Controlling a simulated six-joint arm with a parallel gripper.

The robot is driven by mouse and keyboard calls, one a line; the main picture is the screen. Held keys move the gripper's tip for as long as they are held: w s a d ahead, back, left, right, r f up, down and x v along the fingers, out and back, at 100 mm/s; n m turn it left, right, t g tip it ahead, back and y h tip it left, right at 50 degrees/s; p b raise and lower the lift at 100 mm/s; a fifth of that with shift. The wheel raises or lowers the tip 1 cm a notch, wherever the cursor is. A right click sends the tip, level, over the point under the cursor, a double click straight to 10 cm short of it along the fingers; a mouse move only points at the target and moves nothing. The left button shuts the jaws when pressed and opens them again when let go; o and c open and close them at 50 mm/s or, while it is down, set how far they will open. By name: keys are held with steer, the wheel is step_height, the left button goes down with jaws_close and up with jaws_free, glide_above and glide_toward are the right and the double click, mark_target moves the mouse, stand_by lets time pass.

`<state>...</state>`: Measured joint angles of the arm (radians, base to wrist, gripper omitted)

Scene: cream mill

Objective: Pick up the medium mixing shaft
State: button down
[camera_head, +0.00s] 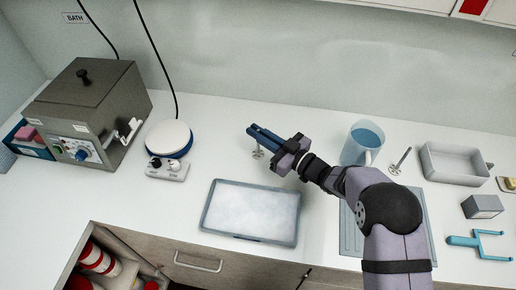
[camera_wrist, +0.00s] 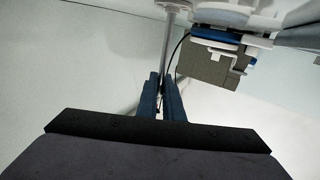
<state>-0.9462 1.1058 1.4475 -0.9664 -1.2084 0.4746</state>
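A thin metal mixing shaft with a small round foot (camera_head: 258,154) stands upright on or just above the counter, left of centre. My gripper (camera_head: 258,132) is at this shaft, its blue fingers close together around the rod above the foot. In the wrist view the rod (camera_wrist: 168,45) runs up from between the two fingertips (camera_wrist: 161,78), with little gap to either side. The top of the shaft is hidden in the head view. Another metal mixing shaft (camera_head: 400,161) leans to the right of the blue jug. I cannot tell their sizes for sure.
A silver tray (camera_head: 251,211) lies in front of my gripper. A white-topped hotplate (camera_head: 169,138) and a metal bath (camera_head: 92,108) stand to the left. The blue jug (camera_head: 363,144), a grey bin (camera_head: 455,162) and a blue fork-shaped tool (camera_head: 480,243) are right.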

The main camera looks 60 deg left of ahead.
steer(key=shift+r, duration=0.15)
step_height(320, 180, up, 10)
steer(key=b, duration=0.2)
steer(key=shift+b, duration=0.4)
